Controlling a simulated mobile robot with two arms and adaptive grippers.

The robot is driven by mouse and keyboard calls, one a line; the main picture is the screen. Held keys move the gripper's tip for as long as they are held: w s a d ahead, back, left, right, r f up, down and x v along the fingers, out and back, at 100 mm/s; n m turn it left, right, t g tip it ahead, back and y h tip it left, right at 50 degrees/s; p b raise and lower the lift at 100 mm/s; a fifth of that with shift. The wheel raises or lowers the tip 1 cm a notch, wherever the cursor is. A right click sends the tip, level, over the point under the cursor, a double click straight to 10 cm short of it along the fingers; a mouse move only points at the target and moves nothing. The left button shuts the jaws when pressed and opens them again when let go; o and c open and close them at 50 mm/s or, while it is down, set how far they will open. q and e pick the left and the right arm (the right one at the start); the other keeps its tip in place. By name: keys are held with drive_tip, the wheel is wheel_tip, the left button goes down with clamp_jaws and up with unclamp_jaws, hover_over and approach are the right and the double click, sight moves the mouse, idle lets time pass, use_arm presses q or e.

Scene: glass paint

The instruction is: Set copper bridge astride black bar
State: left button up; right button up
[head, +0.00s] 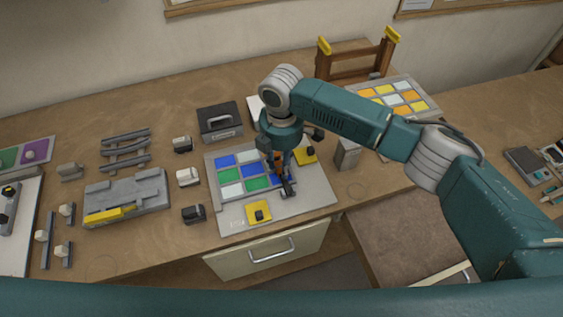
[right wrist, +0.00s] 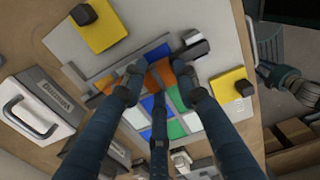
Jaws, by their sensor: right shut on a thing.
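My right gripper (head: 285,178) points down over the right part of the colour panel (head: 230,187). In the right wrist view, my right gripper (right wrist: 160,80) is shut on the copper bridge (right wrist: 158,74), an orange-brown piece between its fingertips. A dark bar, apparently the black bar (right wrist: 198,49), lies along the panel's edge beside the fingertips. Its middle is partly hidden by the fingers, and I cannot tell whether the bridge touches it. A teal jointed part at the right edge may be my left gripper (right wrist: 285,80); its jaws are unclear.
Yellow blocks with black knobs stand at the panel's front (head: 258,212) and right side (head: 305,155). A dark box with a handle (head: 220,120) stands behind. A grey fixture (head: 125,200) and small blocks lie left. A grey upright block (head: 347,154) stands right.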

drive_tip(key=shift+p, duration=0.3)
idle(0.4)
drive_tip(key=o, duration=1.2)
drive_tip(key=shift+o, duration=0.2)
drive_tip(key=shift+r, duration=0.15)
drive_tip(key=shift+r+p, duration=1.25)
drive_tip(key=shift+p, duration=0.05)
drive_tip(key=shift+r+p, duration=0.35)
drive_tip(key=shift+r, duration=1.75)
